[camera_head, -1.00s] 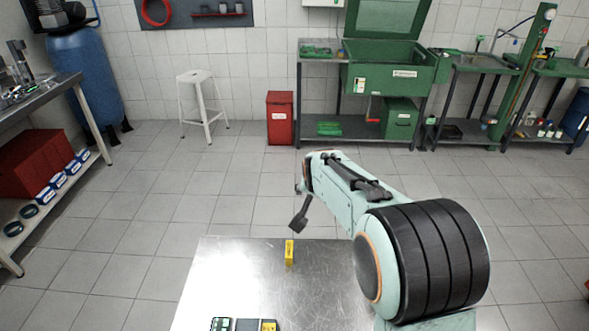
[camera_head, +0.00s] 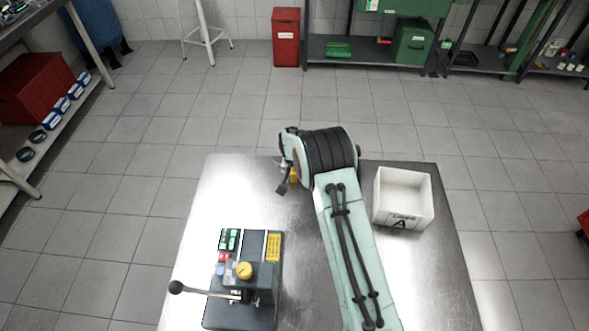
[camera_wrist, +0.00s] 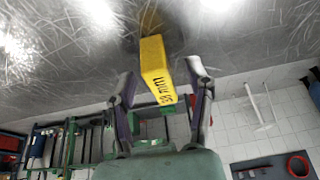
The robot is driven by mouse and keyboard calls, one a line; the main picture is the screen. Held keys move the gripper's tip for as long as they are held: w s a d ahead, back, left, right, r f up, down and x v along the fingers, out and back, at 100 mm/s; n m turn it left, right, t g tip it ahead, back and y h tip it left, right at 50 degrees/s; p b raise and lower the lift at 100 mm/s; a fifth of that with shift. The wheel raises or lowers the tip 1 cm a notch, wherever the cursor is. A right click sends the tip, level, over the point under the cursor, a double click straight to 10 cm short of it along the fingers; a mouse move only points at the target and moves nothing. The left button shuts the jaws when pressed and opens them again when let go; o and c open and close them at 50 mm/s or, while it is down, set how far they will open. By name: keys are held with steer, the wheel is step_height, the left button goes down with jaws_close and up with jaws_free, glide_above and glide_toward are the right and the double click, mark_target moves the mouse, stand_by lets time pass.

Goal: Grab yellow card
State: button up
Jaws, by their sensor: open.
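The yellow card (camera_wrist: 156,70) is a thick yellow block marked "38 mm", upright on the metal table. In the wrist view it appears between the two fingertips, its near end in line with the fingers. In the head view only a small part of the yellow card (camera_head: 295,179) shows at the table's far edge; my arm hides the rest. My gripper (camera_wrist: 160,74) is open, a finger on each side of the card, with gaps visible. In the head view my gripper (camera_head: 284,184) is mostly hidden behind my wrist.
A dark press-like fixture (camera_head: 240,312) with a lever and yellow knob stands on the table (camera_head: 195,225) at front left. A white open box (camera_head: 403,219) marked "A" stands right of my arm. Bare table lies left of my gripper.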

jaws_close()
